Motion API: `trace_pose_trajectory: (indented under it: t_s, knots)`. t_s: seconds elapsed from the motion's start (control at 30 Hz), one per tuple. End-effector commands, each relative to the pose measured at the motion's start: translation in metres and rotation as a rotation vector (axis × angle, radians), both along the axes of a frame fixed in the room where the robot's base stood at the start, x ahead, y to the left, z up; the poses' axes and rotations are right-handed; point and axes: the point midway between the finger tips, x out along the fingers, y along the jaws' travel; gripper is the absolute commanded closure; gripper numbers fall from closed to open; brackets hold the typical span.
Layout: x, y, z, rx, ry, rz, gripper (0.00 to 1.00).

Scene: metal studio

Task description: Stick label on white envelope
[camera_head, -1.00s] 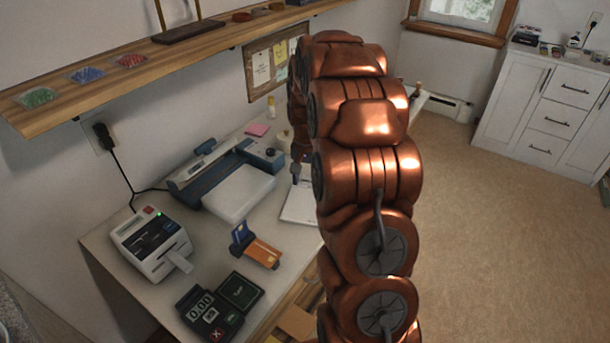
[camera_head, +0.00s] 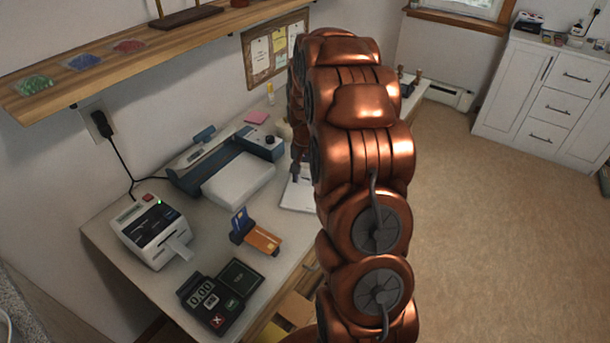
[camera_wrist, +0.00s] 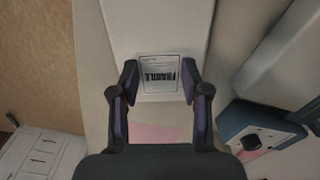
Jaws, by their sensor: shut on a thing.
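In the wrist view, a white label (camera_wrist: 161,74) with printed text and dark bars sits between the two dark fingertips of my gripper (camera_wrist: 161,82). The gripper is shut on the label's sides. The white envelope (camera_wrist: 158,25) lies on the desk beyond the fingertips, and the label appears over its near end. I cannot tell whether the label touches it. In the head view, part of the envelope (camera_head: 298,194) shows left of my arm, which hides the rest of it. The label cannot be made out there.
A label printer (camera_head: 152,232), a payment terminal (camera_head: 220,297), a card holder (camera_head: 256,233) and a blue-grey laminator (camera_head: 225,165) stand on the desk. A pink note pad (camera_wrist: 155,132) lies below the label in the wrist view. A shelf (camera_head: 120,65) runs along the wall.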

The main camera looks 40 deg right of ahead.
Motion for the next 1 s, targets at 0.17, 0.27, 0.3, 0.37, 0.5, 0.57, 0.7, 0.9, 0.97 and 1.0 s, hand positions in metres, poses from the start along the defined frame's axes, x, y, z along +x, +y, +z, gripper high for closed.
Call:
trace_pose_trajectory:
  t_s: [0.17, 0.27, 0.3, 0.37, 0.5, 0.57, 0.7, 0.9, 0.97, 1.0]
  knots:
    - [0.0, 0.0, -0.002, 0.0, 0.0, 0.0, 0.62]
    - [0.0, 0.0, -0.004, 0.001, 0.001, 0.0, 0.62]
    - [0.0, 0.0, -0.004, 0.001, 0.001, 0.0, 0.62]
    - [0.0, 0.0, -0.005, 0.0, 0.0, 0.0, 0.62]
    - [0.0, 0.0, -0.007, 0.001, 0.001, 0.0, 0.62]
    - [0.0, 0.0, -0.008, 0.001, 0.001, 0.0, 0.62]
    - [0.0, 0.0, -0.01, 0.001, 0.001, 0.0, 0.62]
    - [0.0, 0.0, -0.014, 0.001, 0.001, 0.0, 0.62]
    - [0.0, 0.0, -0.015, 0.001, 0.001, 0.0, 0.62]
    - [0.0, 0.0, -0.015, 0.001, 0.001, 0.0, 0.62]
